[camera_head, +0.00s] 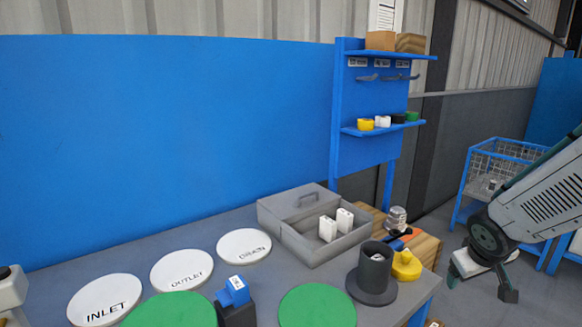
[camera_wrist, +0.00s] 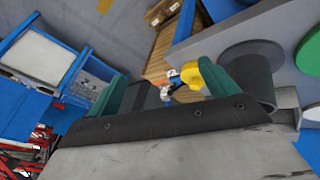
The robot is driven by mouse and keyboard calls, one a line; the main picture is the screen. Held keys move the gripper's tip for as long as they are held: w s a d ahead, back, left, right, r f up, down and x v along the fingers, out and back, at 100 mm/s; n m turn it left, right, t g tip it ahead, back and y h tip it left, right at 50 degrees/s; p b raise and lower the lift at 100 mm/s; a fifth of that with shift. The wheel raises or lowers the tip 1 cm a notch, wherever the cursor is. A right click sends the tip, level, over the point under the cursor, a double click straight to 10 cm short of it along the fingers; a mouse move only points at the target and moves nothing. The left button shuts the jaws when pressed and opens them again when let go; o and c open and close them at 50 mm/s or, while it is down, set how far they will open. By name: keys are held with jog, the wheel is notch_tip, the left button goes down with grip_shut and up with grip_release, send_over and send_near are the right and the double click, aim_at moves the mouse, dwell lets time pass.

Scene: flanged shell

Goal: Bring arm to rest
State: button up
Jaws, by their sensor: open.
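My arm (camera_head: 540,200) reaches in from the right edge of the head view. My gripper (camera_head: 482,282) hangs beyond the table's right edge, its two fingers apart and nothing visible between them. In the wrist view the green fingers of my gripper (camera_wrist: 165,90) are spread wide. The dark grey flanged shell (camera_head: 371,275) stands upright on the table, left of my gripper and apart from it in the head view. It also shows in the wrist view (camera_wrist: 254,72), partly behind a finger.
A yellow part (camera_head: 406,265) stands beside the shell. A grey bin (camera_head: 315,238) holds white blocks. Labelled white discs and green discs (camera_head: 317,306) lie on the table. A blue shelf (camera_head: 365,130) rises behind. A wire cart (camera_head: 495,175) stands behind my arm.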

jog(key=s+a+r+g+y, duration=0.1)
jog(key=s+a+r, duration=0.3)
jog(key=s, duration=0.3)
jog(key=s+a+r+m+g+y, duration=0.1)
jog(key=s+a+r, duration=0.2)
jog(key=s+a, duration=0.2)
jog(key=s+a+r+g+y, duration=0.1)
jog(key=s+a+r, duration=0.3)
jog(key=s, duration=0.6)
jog(key=shift+s+a+r+g, duration=0.2)
jog(key=shift+s+r+g, duration=0.1)
jog(key=shift+s, duration=0.05)
